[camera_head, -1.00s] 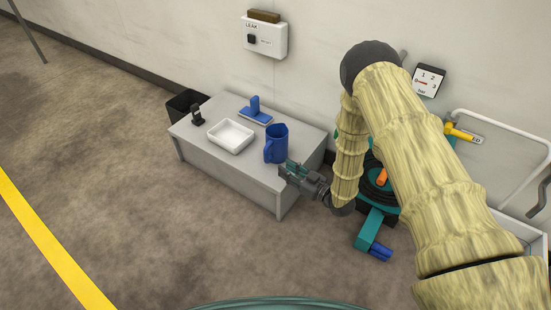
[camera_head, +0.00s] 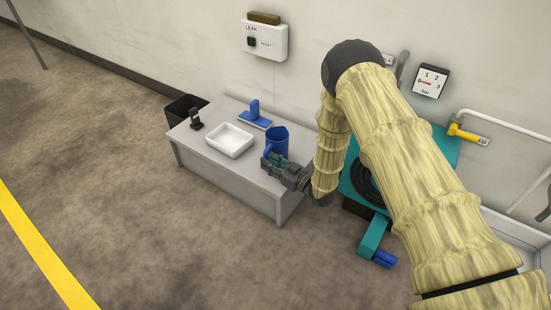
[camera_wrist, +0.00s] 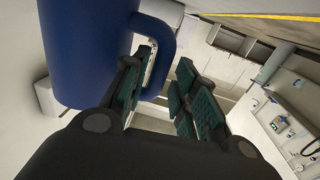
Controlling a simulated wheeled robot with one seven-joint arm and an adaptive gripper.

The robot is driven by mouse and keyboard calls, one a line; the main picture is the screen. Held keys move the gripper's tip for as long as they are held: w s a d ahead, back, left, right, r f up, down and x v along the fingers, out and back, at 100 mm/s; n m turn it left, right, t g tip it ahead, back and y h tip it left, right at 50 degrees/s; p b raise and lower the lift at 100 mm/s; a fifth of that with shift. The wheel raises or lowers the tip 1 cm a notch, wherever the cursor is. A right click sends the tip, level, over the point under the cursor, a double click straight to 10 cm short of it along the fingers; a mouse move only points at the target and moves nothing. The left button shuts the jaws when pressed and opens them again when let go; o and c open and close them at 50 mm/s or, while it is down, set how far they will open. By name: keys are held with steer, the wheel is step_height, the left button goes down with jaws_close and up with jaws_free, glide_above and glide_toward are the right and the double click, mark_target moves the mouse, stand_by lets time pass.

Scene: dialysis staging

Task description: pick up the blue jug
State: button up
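The blue jug (camera_head: 279,138) stands upright on the grey table (camera_head: 236,180), near its right end. In the wrist view the jug (camera_wrist: 85,50) fills the upper left, with its handle (camera_wrist: 163,55) curving towards the middle. My gripper (camera_head: 272,164) is at the jug's near side in the head view and covers its lower part. In the wrist view my gripper (camera_wrist: 162,95) has its teal-padded fingers apart. The handle's lower part reaches between or just beyond the fingertips; I cannot tell how deep it lies. No grip on it shows.
A white tray (camera_head: 230,152), a blue item on a flat base (camera_head: 255,121) and a small black stand (camera_head: 195,124) are also on the table. A dark bin (camera_head: 180,106) stands behind its left end. A teal machine (camera_head: 372,232) is on the right. Floor is clear in front.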

steer(key=shift+b+x, duration=0.35)
steer(key=shift+x, duration=0.9)
jaws_close()
steer(key=shift+r, duration=0.2)
